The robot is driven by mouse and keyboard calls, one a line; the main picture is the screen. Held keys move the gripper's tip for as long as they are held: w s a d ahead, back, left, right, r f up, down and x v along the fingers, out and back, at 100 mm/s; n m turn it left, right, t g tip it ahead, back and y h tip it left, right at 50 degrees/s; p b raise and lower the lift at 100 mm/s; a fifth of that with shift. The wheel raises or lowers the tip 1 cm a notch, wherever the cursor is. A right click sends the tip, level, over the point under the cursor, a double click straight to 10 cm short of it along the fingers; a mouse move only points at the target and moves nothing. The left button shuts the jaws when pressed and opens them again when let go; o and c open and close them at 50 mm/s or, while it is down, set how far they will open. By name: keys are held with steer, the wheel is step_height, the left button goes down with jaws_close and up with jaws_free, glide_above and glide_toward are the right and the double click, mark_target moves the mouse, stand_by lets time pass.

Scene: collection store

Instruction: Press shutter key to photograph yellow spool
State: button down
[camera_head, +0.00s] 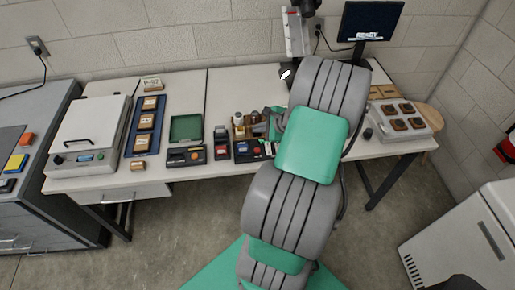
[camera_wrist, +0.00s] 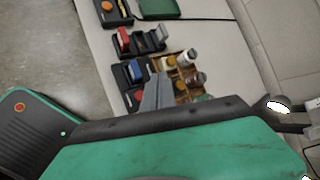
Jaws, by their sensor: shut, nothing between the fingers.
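My gripper (camera_wrist: 158,82) is shut and empty, above the bench beside a small wooden tray (camera_wrist: 184,98) of bottles and small round items. In the head view my gripper (camera_head: 270,114) is partly hidden by my arm. A yellow-orange round top (camera_wrist: 172,60) shows in the tray; I cannot tell whether it is the yellow spool. A monitor (camera_head: 371,22) reads what looks like "READY".
Another dark box (camera_head: 187,156) with an orange button, a green tray (camera_head: 186,128) and a blue rack (camera_head: 148,126) stand to the left. A white machine (camera_head: 88,133) is farther left. A tray of brown pieces (camera_head: 401,121) is at right. A camera stand (camera_head: 294,32) rises behind.

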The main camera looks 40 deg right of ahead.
steer(key=shift+d+f, duration=0.1)
steer(key=b, duration=0.7)
glide_above(259, 151)
step_height(259, 151, down, 8)
steer(key=shift+r, duration=0.1)
steer(key=shift+f, duration=0.45)
steer(key=shift+f, duration=0.1)
stand_by(1.3)
steer(key=shift+f+b, duration=0.3)
steer(key=shift+f, duration=0.05)
steer(key=shift+f, duration=0.45)
stand_by(0.4)
steer(key=shift+r, duration=0.1)
steer(key=shift+r+p, duration=0.6)
steer(key=shift+r, duration=0.2)
